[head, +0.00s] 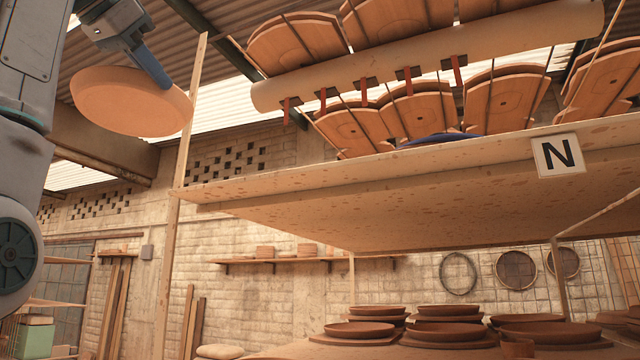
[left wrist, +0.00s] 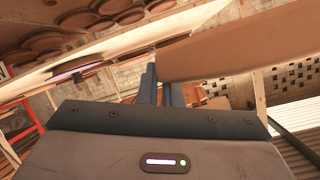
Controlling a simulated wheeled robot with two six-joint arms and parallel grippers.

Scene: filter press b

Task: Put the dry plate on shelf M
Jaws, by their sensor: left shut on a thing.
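A round, pale orange clay plate (head: 120,103) is held up at the upper left of the head view. My left gripper (head: 158,76) is shut on its rim, and the plate hangs in the air, slightly tilted, left of the shelf and clear of it. In the left wrist view the plate (left wrist: 235,45) reaches to the right from the blue fingers (left wrist: 160,84). A wooden shelf board (head: 330,200) carries a sign with the letter N (head: 558,155). I see no sign with M. My right gripper is not in view.
A thin wooden post (head: 170,240) stands between the plate and the shelf area. A blue rim (head: 440,138) shows on the N shelf. Several dark brown plates (head: 445,332) fill the board below. A thick roller (head: 420,58) and hanging wooden pieces are overhead.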

